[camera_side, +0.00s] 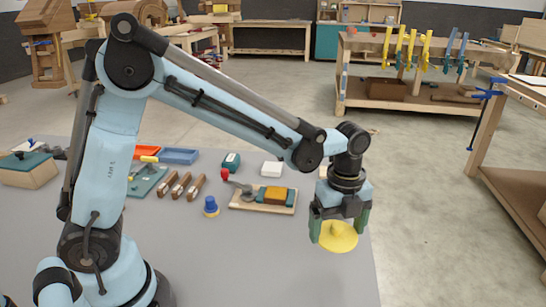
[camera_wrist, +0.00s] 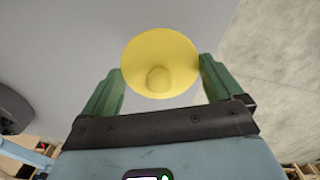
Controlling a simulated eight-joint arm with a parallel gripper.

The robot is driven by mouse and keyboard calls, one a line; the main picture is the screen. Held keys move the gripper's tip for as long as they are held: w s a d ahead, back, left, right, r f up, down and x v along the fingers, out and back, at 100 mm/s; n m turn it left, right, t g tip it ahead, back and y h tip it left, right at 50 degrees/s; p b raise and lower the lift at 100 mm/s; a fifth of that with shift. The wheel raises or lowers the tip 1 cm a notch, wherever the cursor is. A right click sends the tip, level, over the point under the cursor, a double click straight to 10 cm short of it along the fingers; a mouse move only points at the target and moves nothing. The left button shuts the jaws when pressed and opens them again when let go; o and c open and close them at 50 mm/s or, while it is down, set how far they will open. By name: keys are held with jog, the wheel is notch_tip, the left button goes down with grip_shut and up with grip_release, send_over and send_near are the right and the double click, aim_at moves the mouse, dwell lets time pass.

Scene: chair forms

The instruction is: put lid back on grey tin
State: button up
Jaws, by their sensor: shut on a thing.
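A round yellow lid (camera_side: 338,238) hangs between the green fingers of my gripper (camera_side: 338,228), near the right edge of the grey table. In the wrist view the lid (camera_wrist: 180,55) shows as a shallow disc with a small knob in its middle, facing the camera. My gripper (camera_wrist: 161,66) is shut on it, with one finger at each side of its rim. In the side view the lid looks tilted, with clear space around it. I cannot make out a grey tin for certain in either view.
On the grey table (camera_side: 290,270) behind my gripper, a wooden board (camera_side: 240,205) carries an orange-brown block (camera_side: 275,195) and a red-knobbed clamp. The table's front is bare.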

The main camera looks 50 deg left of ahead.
jog(key=s+d+r, duration=0.4)
jog(key=s+d, duration=0.1)
jog(key=d, duration=0.1)
jog(key=r+n, duration=0.1)
jog(key=n, duration=0.2)
send_over(347, 227)
jog(key=w+a+f+n, duration=0.1)
jog(key=w+a+n, duration=0.2)
jog(key=w+a, duration=0.6)
jog(key=shift+s+a+f, duration=0.25)
jog(key=shift+a+f, duration=0.1)
jog(key=shift+f, duration=0.75)
jog(key=shift+s+a+f, duration=0.25)
jog(key=shift+a+f, duration=0.05)
jog(key=shift+f, duration=0.8)
jog(key=shift+s+a+f, duration=0.25)
jog(key=shift+a+f, duration=0.1)
jog(key=shift+f, duration=0.75)
jog(key=shift+f, duration=0.15)
jog(key=o, duration=0.7)
